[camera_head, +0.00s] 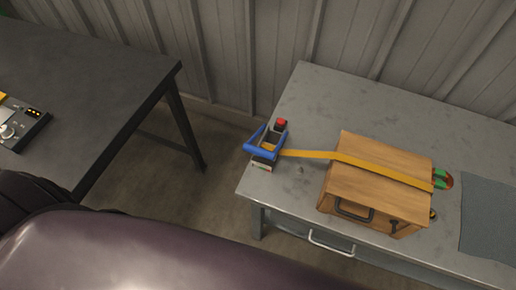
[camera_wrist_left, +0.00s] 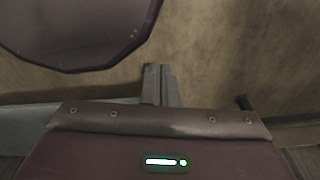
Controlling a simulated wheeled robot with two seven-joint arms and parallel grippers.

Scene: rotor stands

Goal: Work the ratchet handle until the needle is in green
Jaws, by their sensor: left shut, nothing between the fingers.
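The ratchet (camera_head: 268,158) sits at the left edge of the grey metal table, with a blue handle (camera_head: 254,138) angled up to the left and a red knob on its back end. A yellow strap (camera_head: 310,154) runs from it over a wooden box (camera_head: 375,190). A small round green and red gauge (camera_head: 442,179) is at the strap's right end; its needle is too small to read. My left gripper (camera_wrist_left: 159,85) is shut and empty in the left wrist view, over a brownish floor. Neither gripper shows in the head view.
The grey table (camera_head: 330,92) has a drawer with a metal handle (camera_head: 331,243) at its front. A grey mat (camera_head: 490,218) lies at the right. A dark table (camera_head: 90,65) with a control box (camera_head: 22,125) stands at the left, with a floor gap between the tables.

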